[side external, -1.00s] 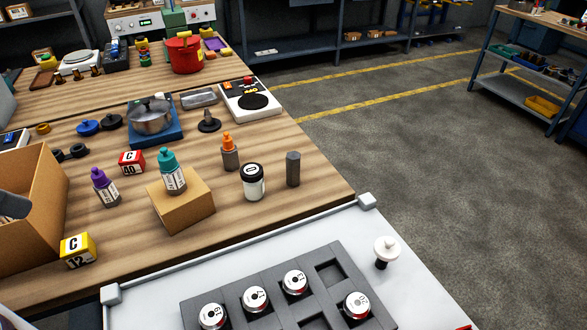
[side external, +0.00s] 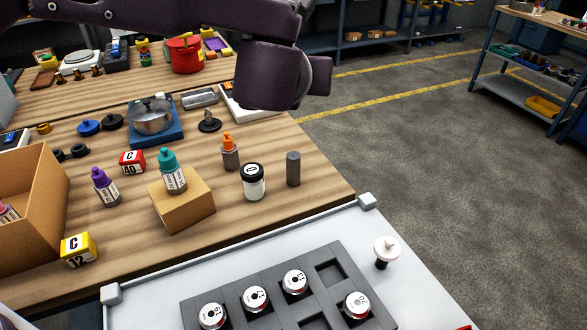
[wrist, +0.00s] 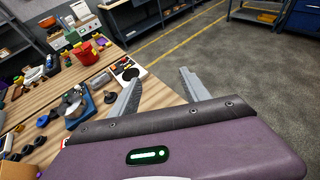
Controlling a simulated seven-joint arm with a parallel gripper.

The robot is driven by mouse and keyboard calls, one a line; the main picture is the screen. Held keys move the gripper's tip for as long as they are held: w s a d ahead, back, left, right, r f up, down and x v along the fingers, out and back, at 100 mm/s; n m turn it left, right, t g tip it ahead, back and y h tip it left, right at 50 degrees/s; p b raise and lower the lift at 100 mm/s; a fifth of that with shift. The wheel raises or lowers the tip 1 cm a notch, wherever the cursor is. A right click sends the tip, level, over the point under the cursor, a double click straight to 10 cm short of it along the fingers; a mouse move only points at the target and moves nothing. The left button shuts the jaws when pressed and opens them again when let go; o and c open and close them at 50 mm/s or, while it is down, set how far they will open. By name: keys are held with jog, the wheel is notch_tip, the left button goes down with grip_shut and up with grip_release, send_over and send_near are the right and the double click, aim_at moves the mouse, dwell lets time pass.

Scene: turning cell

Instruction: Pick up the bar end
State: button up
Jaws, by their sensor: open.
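The bar end (side external: 293,168) looks like a short dark grey post. It stands upright near the right edge of the wooden bench, just right of a white jar with a black lid (side external: 253,182). My arm reaches across the top of the side view, above and behind the bar end and apart from it. The fingers cannot be made out there. In the wrist view my gripper (wrist: 158,75) is open, with two grey fingers spread and nothing between them. The bar end does not show in the wrist view.
An orange-capped bottle (side external: 230,153) stands left of the jar. A teal-capped bottle (side external: 173,172) stands on a cardboard block (side external: 185,210). In front, a grey tray (side external: 250,288) holds several silver discs, with a white knob (side external: 387,248) to its right. An open carton (side external: 40,215) is at left.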

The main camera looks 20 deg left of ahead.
aim_at(293, 171)
jog(key=f, duration=1.6)
jog(key=a+f, duration=0.1)
jog(key=f, duration=0.7)
jog(key=shift+w+f, duration=0.1)
jog(key=shift+f, duration=0.05)
jog(key=x, duration=0.6)
jog(key=shift+a+f, duration=0.25)
jog(key=shift+a, duration=0.15)
jog(key=shift+w, duration=0.25)
grip_shut()
